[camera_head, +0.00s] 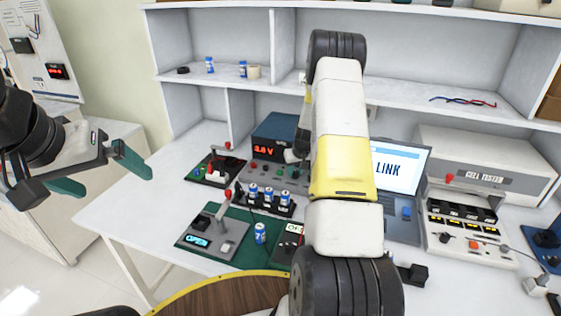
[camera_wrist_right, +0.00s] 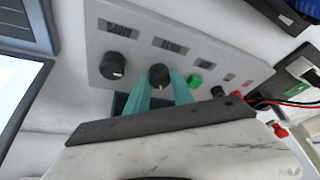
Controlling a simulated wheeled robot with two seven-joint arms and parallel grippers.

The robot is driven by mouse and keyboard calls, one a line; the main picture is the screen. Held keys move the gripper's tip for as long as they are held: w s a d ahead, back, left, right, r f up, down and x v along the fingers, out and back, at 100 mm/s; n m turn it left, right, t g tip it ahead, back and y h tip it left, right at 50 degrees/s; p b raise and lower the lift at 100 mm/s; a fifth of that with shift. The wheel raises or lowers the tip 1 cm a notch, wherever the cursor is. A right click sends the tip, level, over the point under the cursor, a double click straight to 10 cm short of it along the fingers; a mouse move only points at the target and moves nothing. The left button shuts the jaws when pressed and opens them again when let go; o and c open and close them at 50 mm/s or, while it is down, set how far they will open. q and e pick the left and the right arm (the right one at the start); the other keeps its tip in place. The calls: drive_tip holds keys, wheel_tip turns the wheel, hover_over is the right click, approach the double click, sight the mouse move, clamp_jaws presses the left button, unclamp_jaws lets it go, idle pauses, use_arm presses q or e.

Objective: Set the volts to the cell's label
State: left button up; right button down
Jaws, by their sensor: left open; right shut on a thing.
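The power supply (camera_head: 273,134) stands at the back of the bench, with a red display (camera_head: 264,149) reading about 3.8 V. Its grey control panel shows in the right wrist view (camera_wrist_right: 135,42) with two black knobs and a green button. My right gripper (camera_wrist_right: 161,86) is shut on the knob (camera_wrist_right: 159,73) nearer the green button. In the head view my right arm hides this gripper. A blue-and-white cell (camera_head: 260,233) stands upright on the green mat; its label is too small to read. My left gripper (camera_head: 100,174) is open and empty, left of the bench.
A black rack of several cells (camera_head: 267,205) stands behind the mat. A reader with an OPEN display (camera_head: 197,241) is at the mat's left. A laptop (camera_head: 398,168) and the cell tester (camera_head: 487,178) are at the right. Shelves (camera_head: 220,85) rise behind. The bench's left corner is clear.

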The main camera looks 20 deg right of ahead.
drive_tip(key=m, duration=0.1)
drive_tip(key=m+h, duration=0.1)
drive_tip(key=m, duration=0.1)
drive_tip(key=m+h, duration=0.1)
drive_tip(key=m, duration=0.1)
drive_tip(key=shift+w+a, duration=0.1)
drive_tip(key=shift+a, duration=0.15)
drive_tip(key=m+g+h, duration=0.1)
drive_tip(key=m, duration=0.2)
drive_tip(key=m+g, duration=0.1)
drive_tip(key=m, duration=0.2)
drive_tip(key=shift+w+m+h, duration=0.15)
drive_tip(key=shift+m+h, duration=0.25)
drive_tip(key=m+g, duration=0.1)
drive_tip(key=m, duration=0.2)
drive_tip(key=m+g, duration=0.1)
drive_tip(key=m, duration=0.2)
drive_tip(key=shift+w+g+h, duration=0.15)
drive_tip(key=shift+g+h, duration=0.15)
drive_tip(key=shift+g, duration=0.1)
drive_tip(key=m+g, duration=0.1)
drive_tip(key=m, duration=0.4)
drive_tip(key=shift+w+m+g+y, duration=0.1)
drive_tip(key=shift+m+g+y, duration=0.2)
drive_tip(key=shift+g+y, duration=0.1)
drive_tip(key=c, duration=1.1)
unclamp_jaws()
drive_tip(key=shift+r, duration=0.1)
